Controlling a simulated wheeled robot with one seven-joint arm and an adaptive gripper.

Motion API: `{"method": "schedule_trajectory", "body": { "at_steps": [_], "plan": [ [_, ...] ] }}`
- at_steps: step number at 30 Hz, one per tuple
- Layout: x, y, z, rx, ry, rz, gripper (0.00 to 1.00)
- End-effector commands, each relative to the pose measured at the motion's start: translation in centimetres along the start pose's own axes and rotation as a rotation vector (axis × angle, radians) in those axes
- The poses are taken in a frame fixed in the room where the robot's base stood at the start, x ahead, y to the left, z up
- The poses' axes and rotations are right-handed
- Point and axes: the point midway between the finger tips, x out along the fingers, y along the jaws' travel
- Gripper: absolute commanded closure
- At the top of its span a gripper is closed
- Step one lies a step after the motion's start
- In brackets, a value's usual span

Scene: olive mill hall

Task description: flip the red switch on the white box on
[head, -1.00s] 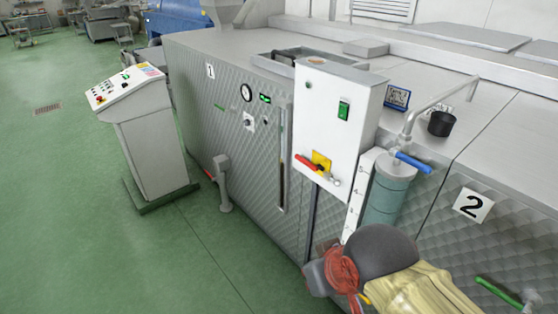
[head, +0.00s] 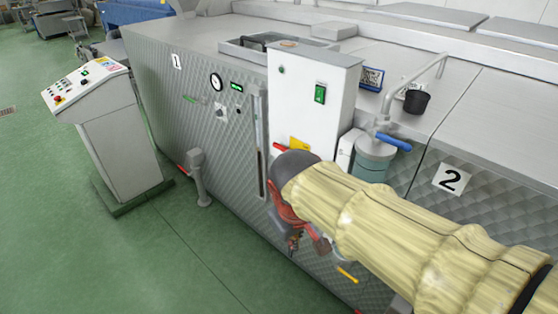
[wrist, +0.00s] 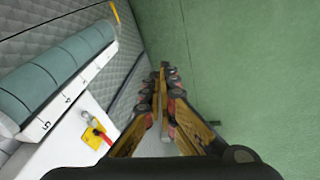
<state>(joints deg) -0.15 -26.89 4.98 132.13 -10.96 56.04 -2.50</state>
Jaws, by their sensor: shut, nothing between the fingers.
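The white box (head: 300,100) is fixed at the edge of the steel machine. Low on its front is a yellow plate (head: 299,144) with the red switch (head: 281,147), a lever whose tip shows at the box's left edge; my arm hides the rest. In the wrist view the yellow plate (wrist: 92,138) and red lever (wrist: 105,137) lie at lower left, beside my gripper. My gripper (wrist: 165,70) is shut and empty, and its fingers do not touch the lever. In the head view my gripper (head: 294,242) hangs below and left of the box.
A green rocker (head: 320,94) sits higher on the box. A teal cylinder (head: 374,166) with a blue-handled tap (head: 394,142) stands right of it. A grey post (head: 198,175) stands by the machine's front. A control console (head: 110,130) stands at left.

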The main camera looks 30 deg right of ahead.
Motion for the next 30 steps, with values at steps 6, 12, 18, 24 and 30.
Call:
{"method": "schedule_trajectory", "body": {
  "at_steps": [6,12,18,24,30],
  "plan": [
    [6.4,3.2,-3.2,-0.157,-0.220,0.099,1.00],
    [12.7,6.2,-5.9,-0.312,-0.408,0.187,1.00],
    [18.7,10.7,-9.5,-0.519,-0.602,0.325,1.00],
    [23.3,16.7,-15.5,-0.772,-0.820,0.550,1.00],
    [27.1,21.0,-22.6,-0.990,-1.045,0.829,1.00]
  ]
}}
